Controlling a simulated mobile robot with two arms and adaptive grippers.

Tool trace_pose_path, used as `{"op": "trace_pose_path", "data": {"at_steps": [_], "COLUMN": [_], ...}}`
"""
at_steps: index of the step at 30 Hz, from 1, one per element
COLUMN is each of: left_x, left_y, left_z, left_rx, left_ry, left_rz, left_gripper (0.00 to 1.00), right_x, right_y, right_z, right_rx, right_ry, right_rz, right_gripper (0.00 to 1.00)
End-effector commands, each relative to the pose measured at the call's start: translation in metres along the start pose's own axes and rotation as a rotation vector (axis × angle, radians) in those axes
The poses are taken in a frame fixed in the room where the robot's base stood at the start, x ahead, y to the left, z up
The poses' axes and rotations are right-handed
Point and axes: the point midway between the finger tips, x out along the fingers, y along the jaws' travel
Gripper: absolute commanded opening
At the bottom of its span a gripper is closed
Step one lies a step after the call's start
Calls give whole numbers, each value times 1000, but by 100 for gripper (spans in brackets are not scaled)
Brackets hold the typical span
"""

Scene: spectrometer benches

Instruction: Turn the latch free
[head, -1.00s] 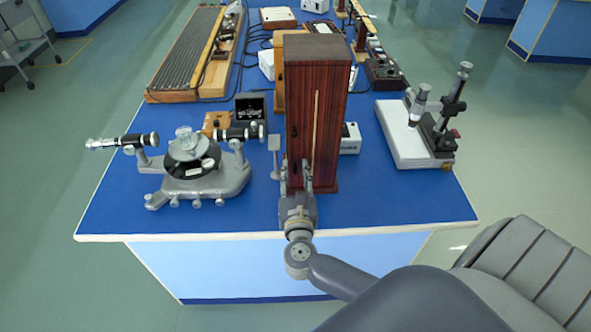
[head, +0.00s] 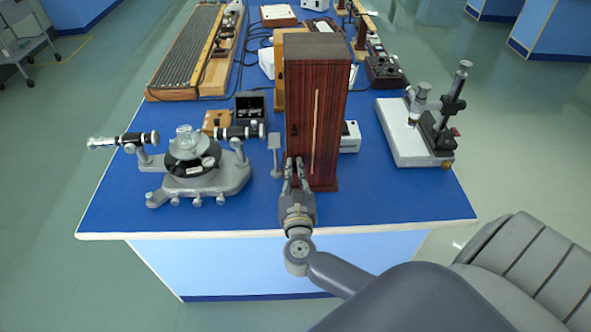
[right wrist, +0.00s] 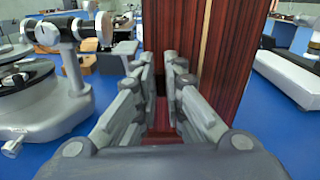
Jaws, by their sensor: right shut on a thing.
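A tall dark-red wooden cabinet (head: 318,80) stands upright near the front of the blue bench, with a pale vertical strip on its front. It also shows in the right wrist view (right wrist: 230,50). My right gripper (head: 294,165) is at the lower left of the cabinet's front. In the right wrist view its fingers (right wrist: 160,75) reach forward to the cabinet's left front edge and are shut on a small part there, which I take to be the latch. The fingers hide the latch, so I cannot tell how it is turned. My left gripper is not in view.
A grey spectrometer (head: 195,175) stands left of the cabinet, with a small post (head: 276,155) close to my right gripper. A microscope on a white base (head: 410,140) stands at the right. The bench front (head: 400,205) right of the cabinet is clear.

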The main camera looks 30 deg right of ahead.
Motion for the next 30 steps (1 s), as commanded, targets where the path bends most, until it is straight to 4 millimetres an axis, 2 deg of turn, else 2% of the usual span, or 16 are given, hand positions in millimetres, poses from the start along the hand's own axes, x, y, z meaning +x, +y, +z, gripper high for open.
{"op": "trace_pose_path", "data": {"at_steps": [8,30], "left_x": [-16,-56], "left_y": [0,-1], "left_z": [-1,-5], "left_rx": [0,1], "left_ry": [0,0], "left_rz": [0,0], "left_gripper": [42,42], "right_x": [0,0], "right_y": [2,10], "right_z": [1,-4], "right_rx": [-208,-914], "right_ry": [5,4], "right_rz": [-2,1], "right_gripper": [0,0]}}
